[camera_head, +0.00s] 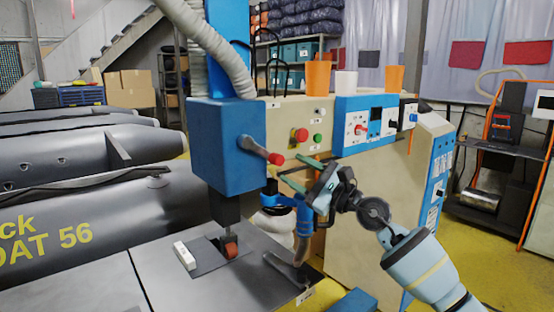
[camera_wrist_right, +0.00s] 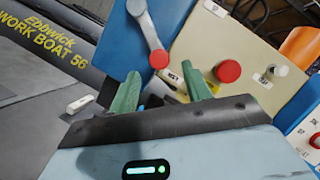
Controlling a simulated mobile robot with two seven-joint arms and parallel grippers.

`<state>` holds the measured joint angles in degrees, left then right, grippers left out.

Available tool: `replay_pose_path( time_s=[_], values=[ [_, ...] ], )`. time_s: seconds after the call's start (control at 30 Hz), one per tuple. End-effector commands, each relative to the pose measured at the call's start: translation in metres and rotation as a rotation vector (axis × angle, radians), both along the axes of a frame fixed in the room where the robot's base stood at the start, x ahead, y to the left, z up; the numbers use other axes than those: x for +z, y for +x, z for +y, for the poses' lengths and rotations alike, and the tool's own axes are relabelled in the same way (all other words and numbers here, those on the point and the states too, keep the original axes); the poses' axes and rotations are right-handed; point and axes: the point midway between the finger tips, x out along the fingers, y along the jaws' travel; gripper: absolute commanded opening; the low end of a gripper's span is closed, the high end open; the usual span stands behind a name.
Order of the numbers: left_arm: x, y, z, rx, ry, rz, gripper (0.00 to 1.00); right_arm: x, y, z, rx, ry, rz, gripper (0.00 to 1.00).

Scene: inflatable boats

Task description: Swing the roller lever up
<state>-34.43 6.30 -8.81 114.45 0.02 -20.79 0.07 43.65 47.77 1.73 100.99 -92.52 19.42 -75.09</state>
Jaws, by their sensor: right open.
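The roller lever (camera_head: 262,151) is a short grey arm with a red knob on the side of the blue machine head (camera_head: 222,145). It slants down to the right from its pivot. In the right wrist view the lever (camera_wrist_right: 149,32) hangs with its red knob (camera_wrist_right: 159,59) lowest, just beyond the fingertips. My right gripper (camera_head: 294,173) is open, its green fingers pointing at the machine just right of and below the knob. In the wrist view the gap between the fingers (camera_wrist_right: 163,84) is empty. An orange-red roller (camera_head: 231,249) sits under the head. My left gripper is out of view.
A beige panel with a red button (camera_head: 300,135) and a green button (camera_head: 318,138) is close behind my gripper. Orange cups (camera_head: 318,76) stand on top. A white block (camera_head: 184,256) lies on the grey worktable (camera_head: 215,293). Grey inflatable boats (camera_head: 110,210) fill the left.

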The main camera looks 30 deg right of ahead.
Motion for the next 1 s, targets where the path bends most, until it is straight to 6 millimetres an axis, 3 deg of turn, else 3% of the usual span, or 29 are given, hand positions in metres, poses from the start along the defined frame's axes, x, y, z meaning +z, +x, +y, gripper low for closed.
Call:
replay_pose_path(
  time_s=[0.1,0.43,0.87,1.0],
  values=[
    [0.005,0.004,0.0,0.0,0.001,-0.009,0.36,0.011,0.013,0.006,0.002,0.002,-0.008,0.48],
    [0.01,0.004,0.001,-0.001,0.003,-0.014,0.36,0.019,0.051,0.019,0.002,0.003,-0.003,0.48],
    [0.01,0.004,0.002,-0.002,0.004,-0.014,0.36,0.02,0.06,0.023,0.002,0.001,-0.001,0.48],
    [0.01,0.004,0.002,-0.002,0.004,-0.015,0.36,0.02,0.06,0.023,0.002,0.001,-0.001,0.33]
  ],
)
